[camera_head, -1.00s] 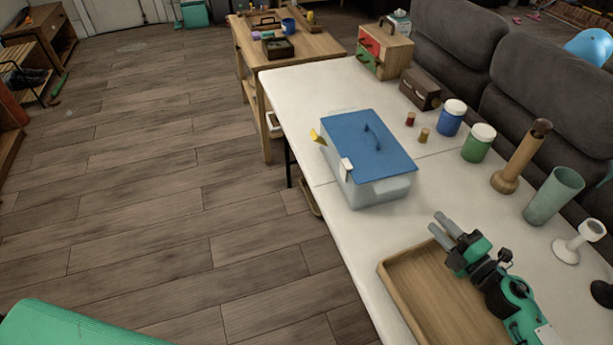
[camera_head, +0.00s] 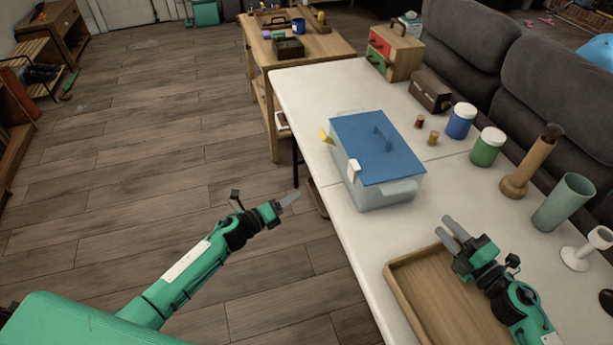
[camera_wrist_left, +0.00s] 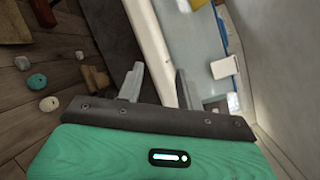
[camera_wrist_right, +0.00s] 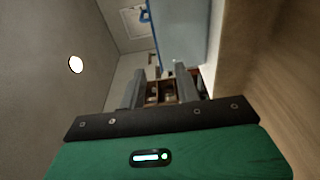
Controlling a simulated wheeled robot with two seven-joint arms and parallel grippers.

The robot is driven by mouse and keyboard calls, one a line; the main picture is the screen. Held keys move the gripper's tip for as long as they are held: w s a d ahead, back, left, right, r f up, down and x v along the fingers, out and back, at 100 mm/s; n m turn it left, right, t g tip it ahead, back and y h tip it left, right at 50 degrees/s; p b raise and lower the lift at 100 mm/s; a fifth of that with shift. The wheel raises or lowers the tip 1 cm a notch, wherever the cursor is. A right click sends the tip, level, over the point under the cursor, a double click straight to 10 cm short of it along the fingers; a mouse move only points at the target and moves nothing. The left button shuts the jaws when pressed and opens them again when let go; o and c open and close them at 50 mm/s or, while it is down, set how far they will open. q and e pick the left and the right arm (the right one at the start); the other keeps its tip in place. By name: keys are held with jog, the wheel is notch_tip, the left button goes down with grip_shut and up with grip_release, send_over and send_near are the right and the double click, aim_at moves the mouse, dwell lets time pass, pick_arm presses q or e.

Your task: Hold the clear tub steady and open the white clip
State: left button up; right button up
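The clear tub (camera_head: 392,194) with a blue lid (camera_head: 365,135) stands on the white table. A white clip (camera_head: 354,171) sits on the lid's near left edge, and a yellow clip (camera_head: 326,136) sticks out farther back. The left wrist view also shows the white clip (camera_wrist_left: 224,67) at the tub's side. My left gripper (camera_head: 289,199) is open and empty, left of the tub and off the table's edge. My right gripper (camera_head: 447,232) is open and empty, over the wooden tray in front of the tub. The right wrist view shows part of the tub (camera_wrist_right: 183,30) ahead of it.
The wooden tray (camera_head: 395,275) lies at the table's near end. Blue (camera_head: 460,122) and green (camera_head: 487,149) jars, small spools, a wooden pestle and a green cup (camera_head: 563,203) stand right of the tub.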

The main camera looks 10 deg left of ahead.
aim_at(410, 189)
jog(key=x, duration=1.3)
jog(key=shift+w+a, duration=0.25)
jog(key=shift+w, duration=0.1)
pick_arm(q)
jog(key=s+d+r+m+g+h, duration=0.1)
jog(key=d+r+m+g+h, duration=0.4)
jog(key=r+m, duration=0.7)
jog(key=shift+s+d+m, duration=0.15)
jog(key=shift+m, duration=0.85)
